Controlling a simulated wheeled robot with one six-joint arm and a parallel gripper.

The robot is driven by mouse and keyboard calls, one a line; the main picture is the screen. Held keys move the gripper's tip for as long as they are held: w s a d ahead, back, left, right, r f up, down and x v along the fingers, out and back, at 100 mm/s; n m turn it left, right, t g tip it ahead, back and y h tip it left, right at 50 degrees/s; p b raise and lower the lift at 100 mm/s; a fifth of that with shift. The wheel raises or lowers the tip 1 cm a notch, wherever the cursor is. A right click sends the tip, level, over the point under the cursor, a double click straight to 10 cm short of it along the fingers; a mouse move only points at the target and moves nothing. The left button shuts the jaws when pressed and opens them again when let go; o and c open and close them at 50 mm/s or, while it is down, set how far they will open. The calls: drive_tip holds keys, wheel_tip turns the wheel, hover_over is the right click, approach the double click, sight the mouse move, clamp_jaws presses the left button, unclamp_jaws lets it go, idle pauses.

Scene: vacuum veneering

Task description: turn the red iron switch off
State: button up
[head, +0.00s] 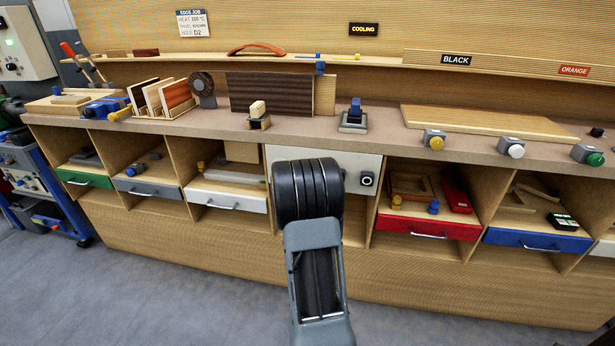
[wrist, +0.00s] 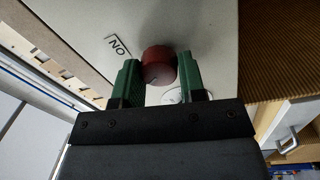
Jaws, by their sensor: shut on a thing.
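In the wrist view, the red iron switch (wrist: 158,65) is a round dark-red knob on a pale panel (wrist: 215,50). My gripper (wrist: 160,74) has its two green fingers on either side of the knob and is shut on it. An ON label (wrist: 118,46) sits on the panel to the left of the knob. A small white disc (wrist: 172,96) shows partly between the fingers. A dark line on the knob's face is too faint to read as a setting. In the head view, my arm hides the gripper and the red switch in front of the white panel (head: 290,153).
A red drawer (head: 427,226) and a white drawer (head: 226,196) flank the panel below the bench top (head: 385,140). A sign (head: 364,29) on the back wall reads COOLING. The floor in front is clear.

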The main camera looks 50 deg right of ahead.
drive_tip(key=o, duration=0.9)
drive_tip(key=p+v, duration=0.1)
drive_tip(key=v, duration=1.2)
drive_tip(key=shift+s+a+p, duration=0.15)
drive_tip(key=shift+a+p, duration=0.15)
drive_tip(key=shift+a, duration=0.05)
drive_tip(key=w+a+r+y+p, duration=0.2)
drive_tip(key=a+r+y+p, duration=0.55)
drive_tip(key=a, duration=0.25)
drive_tip(key=w+a+r+y+p, duration=0.2)
drive_tip(key=a+r+y+p, duration=0.5)
drive_tip(key=a+r, duration=0.3)
drive_tip(key=s+a+r+m+g+p, duration=0.1)
drive_tip(key=s+a+r+g+p, duration=0.1)
drive_tip(key=s, duration=0.2)
drive_tip(key=s+a+r+m+g+y+p, duration=0.1)
drive_tip(key=s+a+r+p, duration=0.2)
drive_tip(key=s, duration=0.2)
drive_tip(key=s+a+r+m+g+y+p, duration=0.1)
drive_tip(key=s+a+r+g+p, duration=0.1)
drive_tip(key=s+a+r+p, duration=0.1)
drive_tip(key=shift+s+r+g, duration=0.2)
drive_tip(key=shift+s+g, duration=0.1)
drive_tip(key=shift+s, duration=0.6)
